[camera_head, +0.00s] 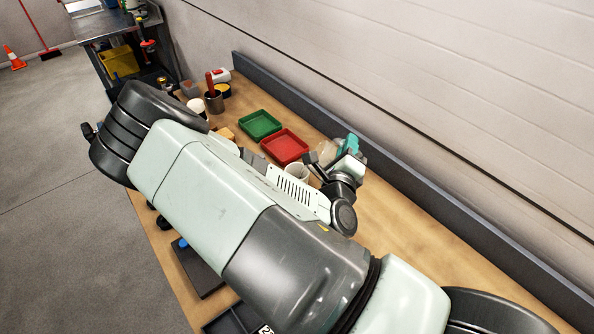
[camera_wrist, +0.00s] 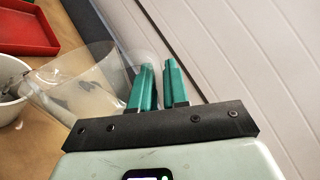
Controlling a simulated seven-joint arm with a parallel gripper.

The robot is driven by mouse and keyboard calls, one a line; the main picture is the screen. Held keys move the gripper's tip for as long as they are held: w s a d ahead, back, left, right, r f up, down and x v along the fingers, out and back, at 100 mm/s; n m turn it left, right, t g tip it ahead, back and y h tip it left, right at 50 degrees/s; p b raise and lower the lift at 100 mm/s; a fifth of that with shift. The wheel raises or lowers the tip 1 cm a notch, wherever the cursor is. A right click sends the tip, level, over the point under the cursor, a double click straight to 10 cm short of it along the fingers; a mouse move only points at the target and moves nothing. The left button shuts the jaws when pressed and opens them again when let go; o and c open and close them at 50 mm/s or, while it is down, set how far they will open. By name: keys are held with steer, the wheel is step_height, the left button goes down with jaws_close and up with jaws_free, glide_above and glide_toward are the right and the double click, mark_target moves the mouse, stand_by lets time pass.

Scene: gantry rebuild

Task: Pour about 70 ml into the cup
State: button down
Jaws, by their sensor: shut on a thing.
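My gripper (camera_head: 348,146), with teal fingers, is shut on a clear vessel (camera_head: 327,152). In the wrist view the fingers (camera_wrist: 160,72) stand at the vessel's right end. A white cup (camera_head: 297,172) stands on the bench, partly hidden behind my arm. I cannot tell the liquid level in either one.
A red tray (camera_head: 284,147) and a green tray (camera_head: 259,125) lie beyond the cup. A dark ledge (camera_head: 400,170) runs along the wall. My arm hides much of the bench.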

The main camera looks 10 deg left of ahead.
steer(key=shift+w+a+r+n, duration=0.1)
steer(key=shift+a+r+n, duration=0.5)
steer(key=shift+n, duration=0.1)
stand_by(1.5)
steer(key=d+f+m, duration=0.2)
steer(key=m, duration=0.1)
steer(key=shift+s+d+f, duration=0.2)
steer(key=shift+d+f, duration=0.15)
steer(key=shift+f, duration=0.15)
steer(key=shift+s+d+f+m, duration=0.1)
steer(key=shift+d+f+m, duration=0.3)
steer(key=shift+f+m, duration=0.3)
steer(key=shift+s+d+f+m, duration=0.1)
steer(key=shift+d+f+m, duration=0.3)
steer(key=shift+f+m, duration=0.25)
stand_by(0.5)
steer(key=shift+d+f+m, duration=0.2)
steer(key=shift+m, duration=0.15)
steer(key=d+f+m, duration=0.5)
steer(key=shift+s+d, duration=0.15)
steer(key=shift+s, duration=0.25)
steer(key=shift+d+f+m, duration=0.45)
steer(key=shift+f+m, duration=0.3)
steer(key=shift+m, duration=0.45)
